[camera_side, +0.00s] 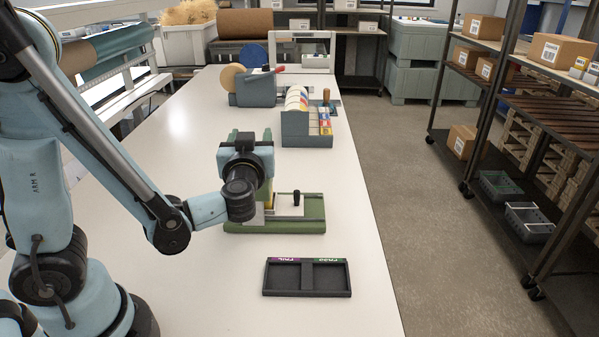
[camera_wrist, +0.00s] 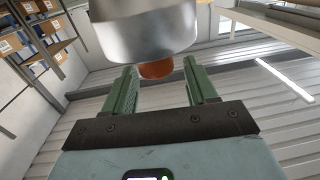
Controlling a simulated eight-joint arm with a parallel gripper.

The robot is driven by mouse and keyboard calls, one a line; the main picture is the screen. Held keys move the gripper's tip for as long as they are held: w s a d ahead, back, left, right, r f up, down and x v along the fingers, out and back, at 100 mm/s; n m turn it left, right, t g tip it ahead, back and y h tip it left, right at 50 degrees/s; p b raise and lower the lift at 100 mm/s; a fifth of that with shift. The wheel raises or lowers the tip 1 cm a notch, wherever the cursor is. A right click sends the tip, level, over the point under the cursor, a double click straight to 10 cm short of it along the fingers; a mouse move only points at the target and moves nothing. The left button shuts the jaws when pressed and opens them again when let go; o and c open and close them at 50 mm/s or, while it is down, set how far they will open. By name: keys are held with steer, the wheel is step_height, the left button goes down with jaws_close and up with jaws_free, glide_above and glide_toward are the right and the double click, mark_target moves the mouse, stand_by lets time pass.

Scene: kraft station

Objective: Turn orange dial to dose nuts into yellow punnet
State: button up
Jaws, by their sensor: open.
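My gripper (camera_side: 251,134) is raised over the green fixture on the bench in the side view. In the wrist view my gripper (camera_wrist: 160,70) is open, with its green fingers apart. A rounded orange part (camera_wrist: 157,70), perhaps the dial, shows in the gap between the fingers, partly hidden under a shiny metal cylinder (camera_wrist: 145,30). I cannot tell whether the fingers touch it. In the side view the orange part is not visible. A small yellow patch (camera_side: 264,194) shows behind my wrist; I cannot tell if it is the punnet. No nuts are visible.
The green fixture (camera_side: 300,224) has a black-knobbed lever (camera_side: 296,197). A black two-compartment tray (camera_side: 307,279) lies in front of it. A grey-blue holder (camera_side: 305,135) and tape dispenser (camera_side: 255,90) stand farther back. The white bench is clear around the tray.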

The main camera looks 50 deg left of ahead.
steer(key=shift+r, duration=0.8)
steer(key=s+d+r, duration=0.3)
steer(key=d+r, duration=0.4)
steer(key=d, duration=0.4)
steer(key=shift+s+r, duration=0.3)
steer(key=shift+s, duration=0.1)
steer(key=shift+w, duration=0.1)
steer(key=w+a+n+g+h, duration=0.1)
steer(key=a+g+h, duration=0.1)
steer(key=a+g, duration=0.1)
steer(key=w+a+f+n+g+h, duration=0.1)
steer(key=a+g+h, duration=0.2)
steer(key=g, duration=0.1)
steer(key=w+a+f+n+g+h, duration=0.1)
steer(key=w+a+g+h, duration=0.1)
steer(key=a+g+h, duration=0.1)
steer(key=shift+a+n+g, duration=0.4)
steer(key=shift+a+g, duration=0.15)
steer(key=shift+g, duration=0.25)
step_height(320, 180, up, 4)
steer(key=a+n+h, duration=0.1)
steer(key=h, duration=0.5)
steer(key=shift+s+f, duration=0.2)
steer(key=shift+f, duration=5.75)
